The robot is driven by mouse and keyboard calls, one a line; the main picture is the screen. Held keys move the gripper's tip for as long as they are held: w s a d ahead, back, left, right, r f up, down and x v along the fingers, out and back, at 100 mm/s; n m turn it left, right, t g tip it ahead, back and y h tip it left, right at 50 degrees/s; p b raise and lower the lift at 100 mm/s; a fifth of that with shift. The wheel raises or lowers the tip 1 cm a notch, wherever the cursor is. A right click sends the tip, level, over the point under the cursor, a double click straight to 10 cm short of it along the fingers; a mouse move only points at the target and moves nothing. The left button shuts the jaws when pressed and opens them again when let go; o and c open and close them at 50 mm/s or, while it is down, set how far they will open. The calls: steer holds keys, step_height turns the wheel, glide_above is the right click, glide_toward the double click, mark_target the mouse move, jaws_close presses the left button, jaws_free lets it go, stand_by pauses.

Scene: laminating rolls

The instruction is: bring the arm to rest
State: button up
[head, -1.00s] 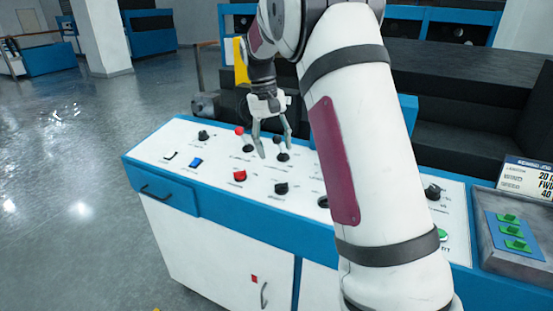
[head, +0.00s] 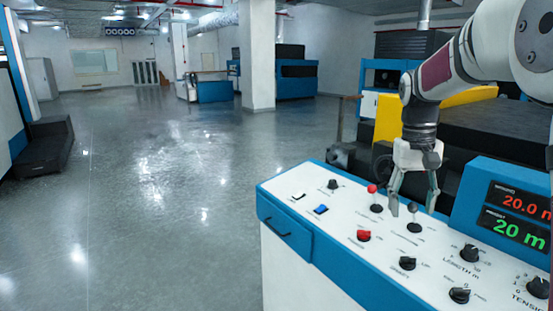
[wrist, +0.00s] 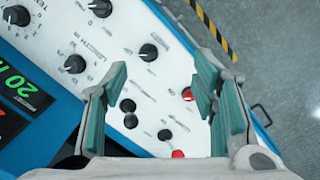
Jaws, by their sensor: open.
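My gripper (head: 413,198) hangs above the white control panel (head: 290,190) in the head view, fingers pointing down and apart with nothing between them. Its fingers also show in the wrist view (wrist: 163,88), over the panel. A red-topped lever (head: 374,198) stands just left of the fingers and a black-topped lever (head: 413,222) is by them; whether the fingers touch a lever cannot be told. My white arm reaches in from the upper right.
The panel carries a red knob (head: 364,236), a blue switch (head: 321,209) and several black knobs, one being the length knob (head: 469,252). A display (head: 508,205) rises at the right. Open grey floor (head: 140,200) lies left. A yellow part (head: 388,117) stands behind the gripper.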

steer(key=s+a+r+t, duration=0.1)
steer(key=s+a+r, duration=0.1)
steer(key=s, duration=0.3)
steer(key=s+a+r+n+t, duration=0.1)
steer(key=s+a+r, duration=0.1)
steer(key=s+a, duration=0.15)
steer(key=s+a+r+t, duration=0.1)
steer(key=s+r, duration=0.1)
steer(key=s, duration=0.4)
steer(key=s+a+f+t, duration=0.1)
steer(key=s+a+f, duration=0.1)
steer(key=s, duration=0.5)
steer(key=s+a+f+n+t+p, duration=0.1)
steer(key=s+a+f, duration=0.2)
steer(key=s, duration=0.4)
steer(key=shift+s+y, duration=0.15)
steer(key=shift+y, duration=0.25)
steer(key=shift+d+r, duration=0.1)
